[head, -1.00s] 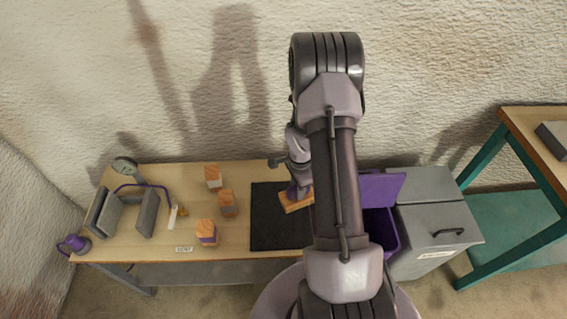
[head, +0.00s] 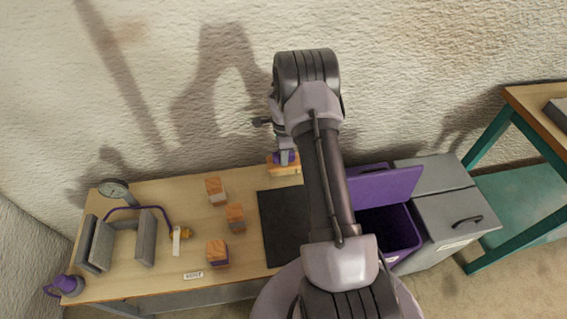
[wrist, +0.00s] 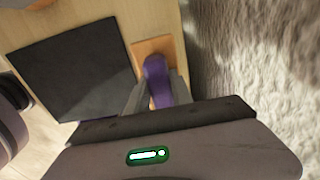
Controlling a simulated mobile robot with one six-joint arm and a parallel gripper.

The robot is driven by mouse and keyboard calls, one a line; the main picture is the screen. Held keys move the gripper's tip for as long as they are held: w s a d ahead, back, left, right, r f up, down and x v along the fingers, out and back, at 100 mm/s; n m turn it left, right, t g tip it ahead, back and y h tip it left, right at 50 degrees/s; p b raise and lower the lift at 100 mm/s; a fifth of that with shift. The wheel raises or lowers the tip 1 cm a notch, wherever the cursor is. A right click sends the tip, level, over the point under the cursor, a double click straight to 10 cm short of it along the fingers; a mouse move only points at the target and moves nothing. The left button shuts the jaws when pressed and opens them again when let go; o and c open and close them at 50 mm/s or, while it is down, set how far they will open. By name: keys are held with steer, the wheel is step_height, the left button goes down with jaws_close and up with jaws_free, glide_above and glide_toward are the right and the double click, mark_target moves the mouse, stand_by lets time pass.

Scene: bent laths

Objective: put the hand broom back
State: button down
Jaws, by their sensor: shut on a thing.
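The hand broom, with a purple handle and an orange wooden block, is at the back edge of the workbench in the head view (head: 284,169), just behind the black mat. It also shows in the wrist view (wrist: 152,47), with the purple handle between the fingers. My gripper (head: 286,157) is shut on that handle from above; its two grey fingers show in the wrist view (wrist: 157,90). I cannot tell whether the block touches the bench. The bristles are hidden.
The black mat (head: 285,228) is bare where it shows. Several wood-topped blocks (head: 217,251), a grey rack (head: 146,238), a dial gauge (head: 114,190) and a purple jug (head: 68,285) stand left. An open purple bin (head: 393,230) and grey cabinet (head: 445,215) stand right. The wall is close behind.

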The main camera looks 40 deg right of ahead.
steer(key=shift+f+b, duration=0.55)
steer(key=shift+f, duration=0.95)
steer(key=c, duration=1.1)
jaws_free()
steer(key=shift+s, duration=0.1)
step_height(320, 180, up, 13)
steer(key=p, duration=0.4)
steer(key=shift+a+f+p, duration=0.1)
steer(key=shift+p, duration=0.25)
steer(key=s+a+r+n+t, duration=0.1)
steer(key=a+r+n, duration=0.3)
steer(key=r, duration=0.5)
steer(key=s+a+r+n+t, duration=0.1)
steer(key=a+r+n, duration=0.1)
steer(key=a+r, duration=0.5)
steer(key=s+a+r+n+t, duration=0.2)
steer(key=s+a+r+n, duration=0.3)
steer(key=s+a+r, duration=0.6)
steer(key=s+a+n, duration=0.2)
steer(key=s, duration=0.2)
steer(key=s+a+r+n+t+y, duration=0.1)
steer(key=s+a+n, duration=0.1)
steer(key=s+n, duration=0.1)
steer(key=s+a+r+n+y, duration=0.1)
steer(key=s+a+n, duration=0.1)
steer(key=s, duration=0.3)
steer(key=shift+s+a+r+n+t, duration=0.1)
steer(key=shift+s+a+n+t, duration=0.15)
steer(key=shift+s+n+t, duration=0.15)
